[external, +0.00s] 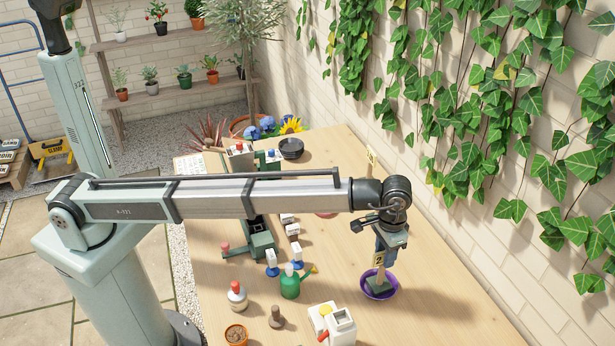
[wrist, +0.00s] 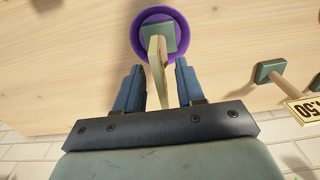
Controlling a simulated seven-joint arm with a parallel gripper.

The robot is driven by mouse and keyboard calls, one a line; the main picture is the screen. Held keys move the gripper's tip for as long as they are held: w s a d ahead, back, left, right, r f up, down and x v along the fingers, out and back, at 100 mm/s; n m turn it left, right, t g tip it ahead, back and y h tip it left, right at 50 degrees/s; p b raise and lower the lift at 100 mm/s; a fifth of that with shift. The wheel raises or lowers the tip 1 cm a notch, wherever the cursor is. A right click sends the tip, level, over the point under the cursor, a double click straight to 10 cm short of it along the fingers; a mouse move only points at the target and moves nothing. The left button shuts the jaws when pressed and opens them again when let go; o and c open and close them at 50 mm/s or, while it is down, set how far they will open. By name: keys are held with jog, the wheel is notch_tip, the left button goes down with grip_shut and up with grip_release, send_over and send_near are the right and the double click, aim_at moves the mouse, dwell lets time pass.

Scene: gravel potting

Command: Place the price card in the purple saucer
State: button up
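The purple saucer (external: 392,291) is on the table at the right, below my gripper (external: 385,262). A price card (external: 378,260) with a dark green square base stands over the saucer, its base appearing inside the rim. In the wrist view, the card (wrist: 157,65) is seen nearly edge-on, and its green base (wrist: 173,38) lies within the saucer (wrist: 143,22). My gripper (wrist: 158,75) has its two blue fingers apart on either side of the card, with gaps visible. Whether the base rests fully flat is hard to tell.
A second card marked .50 (wrist: 304,110) stands on a green base beside the saucer. An ivy wall rises at right.

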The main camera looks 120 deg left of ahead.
notch_tip(320, 180, up, 13)
dwell(0.5)
